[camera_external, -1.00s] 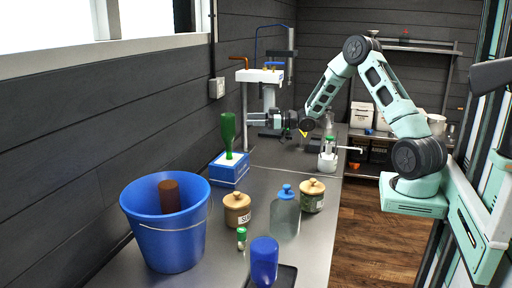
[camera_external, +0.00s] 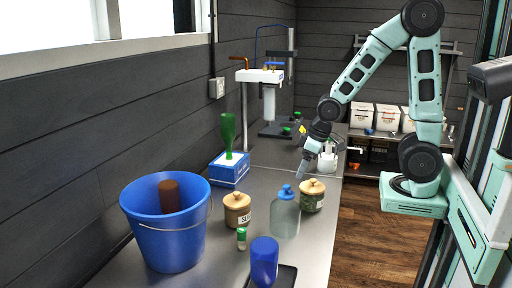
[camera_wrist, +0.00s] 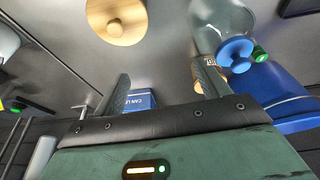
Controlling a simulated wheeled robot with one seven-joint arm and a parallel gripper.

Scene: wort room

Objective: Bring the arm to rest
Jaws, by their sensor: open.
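My gripper (camera_external: 305,168) is open and empty. It points steeply down above the metal counter (camera_external: 262,182), behind the lidded jars and the clear bottle in the outside view. My arm is bent, with its elbow high at the top right. In the wrist view my gripper (camera_wrist: 164,84) shows two dark fingers set apart with nothing held between them. A blue box (camera_wrist: 142,99) shows beyond the gap.
Around the gripper stand a jar with a wooden lid (camera_external: 312,195), a clear blue-capped bottle (camera_external: 286,217), another lidded jar (camera_external: 237,211) and a white green-topped vessel (camera_external: 327,160). A blue bucket (camera_external: 168,232) stands front left. A white filter unit (camera_external: 262,77) stands by the wall.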

